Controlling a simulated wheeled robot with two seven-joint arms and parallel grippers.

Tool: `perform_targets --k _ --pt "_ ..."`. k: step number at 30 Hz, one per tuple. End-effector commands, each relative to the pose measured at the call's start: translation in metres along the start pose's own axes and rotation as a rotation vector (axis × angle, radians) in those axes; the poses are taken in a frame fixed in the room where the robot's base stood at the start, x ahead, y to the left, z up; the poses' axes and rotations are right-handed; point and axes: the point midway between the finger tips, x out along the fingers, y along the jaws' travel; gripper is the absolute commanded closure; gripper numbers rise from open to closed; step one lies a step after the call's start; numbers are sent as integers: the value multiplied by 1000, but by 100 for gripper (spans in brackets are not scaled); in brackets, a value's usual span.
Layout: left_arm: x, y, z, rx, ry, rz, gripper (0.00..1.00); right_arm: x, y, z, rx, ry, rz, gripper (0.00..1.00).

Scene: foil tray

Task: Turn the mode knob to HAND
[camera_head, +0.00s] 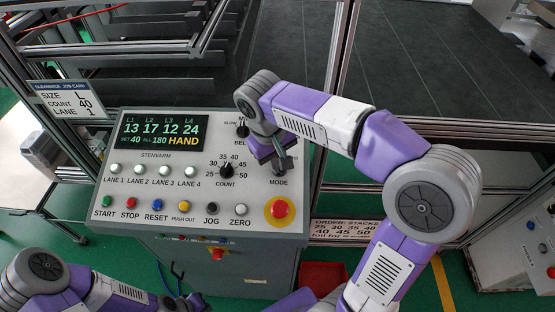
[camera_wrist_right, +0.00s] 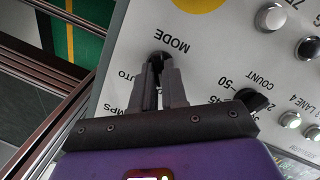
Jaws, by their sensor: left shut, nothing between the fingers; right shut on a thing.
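The mode knob is mostly covered by my right gripper (camera_head: 283,165), just above the MODE label on the grey control panel (camera_head: 140,222). In the right wrist view the fingers of my right gripper (camera_wrist_right: 155,85) are closed around the dark mode knob (camera_wrist_right: 160,58), by the MODE and AUTO labels. The knob's pointer is hidden. The panel's display (camera_head: 160,133) reads HAND in yellow. My left arm lies low at the left; its gripper (camera_head: 192,300) shows only partly at the bottom edge, away from the panel, shut and empty.
The black count knob (camera_head: 226,171) is left of my right gripper, and a belt knob (camera_head: 242,129) is close above left. A red emergency button (camera_head: 280,208) on yellow is below. Several coloured push buttons line the panel's lower part. Metal frame posts stand behind.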

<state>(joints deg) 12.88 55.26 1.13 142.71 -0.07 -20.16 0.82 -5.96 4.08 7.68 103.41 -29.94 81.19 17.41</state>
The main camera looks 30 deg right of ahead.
Motion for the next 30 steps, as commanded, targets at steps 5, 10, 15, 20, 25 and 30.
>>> perform_targets --k 5,10,15,20,25,30 --pt "0 0 0 0 0 0 100 0 0 0 -3 3 1 80" --pt "0 0 0 0 0 0 100 0 0 0 -2 2 0 62" --pt "0 0 0 0 0 0 100 0 0 0 -1 1 0 62" --pt "-1 0 0 0 0 0 100 -9 0 -1 0 4 0 62" --pt "-3 1 0 0 0 0 100 -37 0 -1 -1 6 -1 62" --pt "-5 2 0 0 0 0 100 -63 0 -1 -1 5 0 62"
